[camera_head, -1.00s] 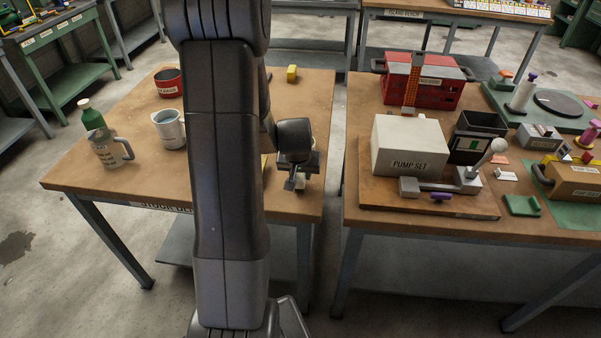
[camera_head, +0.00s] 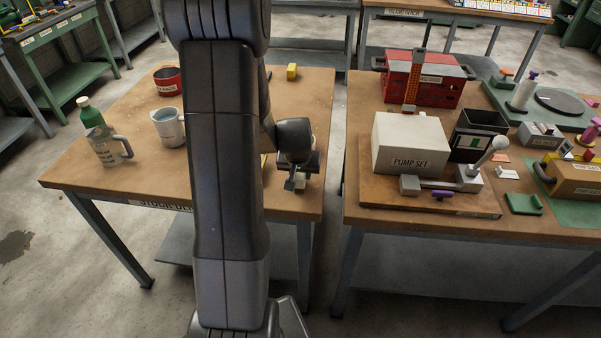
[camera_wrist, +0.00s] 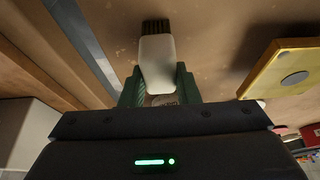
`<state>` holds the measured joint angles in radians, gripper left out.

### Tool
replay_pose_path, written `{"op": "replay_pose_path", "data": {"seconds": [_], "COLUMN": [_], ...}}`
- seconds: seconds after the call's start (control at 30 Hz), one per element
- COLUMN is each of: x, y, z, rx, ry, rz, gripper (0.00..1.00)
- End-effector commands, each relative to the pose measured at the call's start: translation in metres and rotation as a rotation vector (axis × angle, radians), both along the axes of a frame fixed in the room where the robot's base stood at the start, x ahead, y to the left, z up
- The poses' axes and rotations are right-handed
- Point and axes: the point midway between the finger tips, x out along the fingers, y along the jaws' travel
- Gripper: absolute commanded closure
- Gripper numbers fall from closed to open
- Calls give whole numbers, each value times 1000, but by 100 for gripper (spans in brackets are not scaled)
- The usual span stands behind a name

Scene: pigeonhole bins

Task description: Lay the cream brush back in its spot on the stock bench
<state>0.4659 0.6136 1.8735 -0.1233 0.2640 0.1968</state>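The cream brush (camera_wrist: 157,62) shows in the wrist view with its dark bristles (camera_wrist: 157,28) pointing away from me. Its cream body sits between the green fingers of my gripper (camera_wrist: 159,85), which appear shut on it from both sides. A pale label with dark lettering (camera_wrist: 166,99) shows behind the fingers, partly hidden. In the head view my gripper (camera_head: 292,183) is low over the front right part of the stock bench (camera_head: 125,183). My arm hides much of the bench there. I cannot tell whether the brush touches the bench top.
A yellow plate (camera_wrist: 288,68) with a grey disc is right of the fingers in the wrist view. A second bench with a pump set box (camera_head: 410,145) is to the right.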

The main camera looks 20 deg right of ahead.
Motion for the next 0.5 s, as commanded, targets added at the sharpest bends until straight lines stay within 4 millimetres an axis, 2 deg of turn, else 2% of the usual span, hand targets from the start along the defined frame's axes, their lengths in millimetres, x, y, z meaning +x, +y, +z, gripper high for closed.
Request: {"op": "replay_pose_path", "data": {"seconds": [0.43,0.5], "x": [0,0], "y": [0,0], "z": [0,0], "rx": [0,0], "ry": [0,0], "rz": [0,0], "gripper": [64,52]}}
